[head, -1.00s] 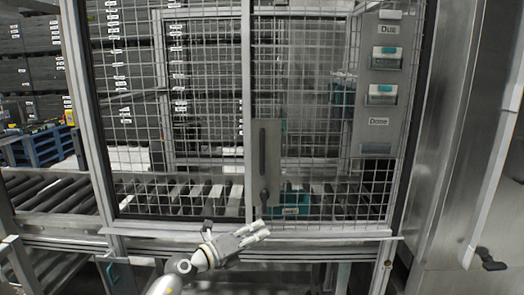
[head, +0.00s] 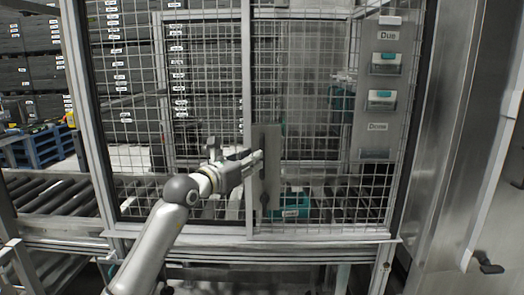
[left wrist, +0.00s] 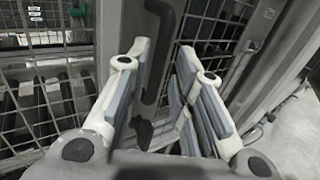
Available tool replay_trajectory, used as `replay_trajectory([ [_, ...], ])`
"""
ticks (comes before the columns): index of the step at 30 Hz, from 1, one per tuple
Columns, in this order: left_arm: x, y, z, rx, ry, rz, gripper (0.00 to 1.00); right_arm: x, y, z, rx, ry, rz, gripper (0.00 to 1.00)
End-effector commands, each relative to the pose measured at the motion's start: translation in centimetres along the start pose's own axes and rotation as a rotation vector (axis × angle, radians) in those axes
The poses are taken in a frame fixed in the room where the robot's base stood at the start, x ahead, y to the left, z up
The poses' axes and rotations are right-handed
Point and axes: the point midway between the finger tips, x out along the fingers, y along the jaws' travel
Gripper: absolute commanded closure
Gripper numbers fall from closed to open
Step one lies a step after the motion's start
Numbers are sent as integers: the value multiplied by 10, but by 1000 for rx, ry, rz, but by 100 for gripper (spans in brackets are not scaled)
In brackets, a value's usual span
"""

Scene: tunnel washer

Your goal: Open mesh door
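The mesh door (head: 325,130) is a metal-framed wire grid and appears closed in the head view. A grey plate (head: 272,140) at its left edge carries a dark upright handle, partly hidden there by my left gripper (head: 257,158). In the left wrist view the dark bar handle (left wrist: 163,45) shows between and beyond the fingers of my left gripper (left wrist: 168,58). The fingers are apart with a gap between them. Whether they touch the handle cannot be told. My right gripper is in neither view.
A mesh panel (head: 130,120) stands left of the door, with a roller conveyor (head: 55,195) passing behind. A grey panel with labelled boxes (head: 385,100) is at the right of the mesh. A steel cabinet (head: 455,140) stands at the right. A blue pallet (head: 40,150) is far left.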

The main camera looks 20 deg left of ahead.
Motion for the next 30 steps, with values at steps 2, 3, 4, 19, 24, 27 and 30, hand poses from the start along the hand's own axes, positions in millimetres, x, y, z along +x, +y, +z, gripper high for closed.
replay_trajectory([
  [2,12,0,3,-3,1,-1,77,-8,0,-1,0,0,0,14],
  [3,18,0,3,-3,2,-1,77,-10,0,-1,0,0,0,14],
  [4,22,0,3,-3,0,-1,77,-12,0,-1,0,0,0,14],
  [19,57,0,0,-1,0,-1,77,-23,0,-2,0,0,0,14],
  [24,57,0,0,-1,0,-1,77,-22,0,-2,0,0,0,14],
  [27,57,0,-1,-1,0,-1,80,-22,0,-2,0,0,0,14],
  [30,57,0,-1,-1,0,-1,92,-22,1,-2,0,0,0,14],
])
